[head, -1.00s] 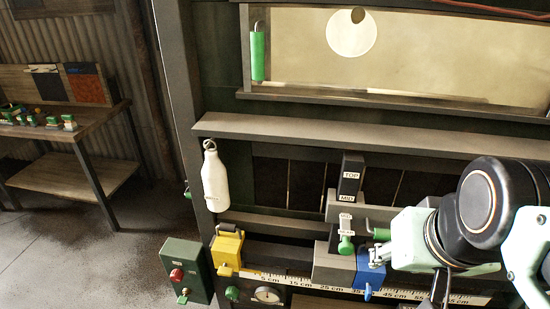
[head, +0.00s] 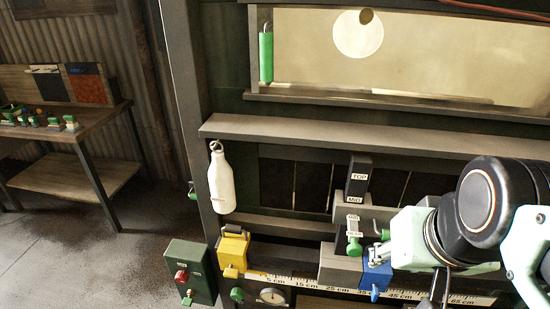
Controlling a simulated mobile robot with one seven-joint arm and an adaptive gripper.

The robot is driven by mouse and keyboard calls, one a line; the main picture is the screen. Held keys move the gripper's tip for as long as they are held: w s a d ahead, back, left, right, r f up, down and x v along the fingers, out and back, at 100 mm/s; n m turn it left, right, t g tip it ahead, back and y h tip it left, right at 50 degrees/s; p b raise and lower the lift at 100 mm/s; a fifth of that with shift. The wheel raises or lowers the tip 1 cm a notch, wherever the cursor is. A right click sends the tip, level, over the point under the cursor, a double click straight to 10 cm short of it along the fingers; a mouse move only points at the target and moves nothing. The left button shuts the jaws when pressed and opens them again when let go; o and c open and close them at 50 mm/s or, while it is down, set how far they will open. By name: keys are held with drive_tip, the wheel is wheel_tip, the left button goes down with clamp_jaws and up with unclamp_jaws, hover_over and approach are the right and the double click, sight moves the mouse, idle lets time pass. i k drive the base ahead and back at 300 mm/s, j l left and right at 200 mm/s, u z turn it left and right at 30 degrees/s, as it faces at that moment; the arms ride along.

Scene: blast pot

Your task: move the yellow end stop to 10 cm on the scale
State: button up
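The yellow end stop (head: 233,252) sits at the left end of the rail, left of the 5 cm mark. My arm reaches in from the right, well away from the yellow end stop. Dark parts that look like my gripper (head: 439,288) show below the wrist, in front of the scale. My arm hides most of it, and its fingers cannot be made out.
A grey block (head: 340,265) and a blue stop (head: 377,273) stand on the rail near 35 cm. A white bottle (head: 221,180) hangs above the yellow stop. A green box (head: 188,270) with a red button is left of the rail. The rail between yellow stop and grey block looks clear.

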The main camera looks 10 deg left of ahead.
sight(232, 250)
drive_tip(key=i+j, duration=0.1)
drive_tip(key=j, duration=1.3)
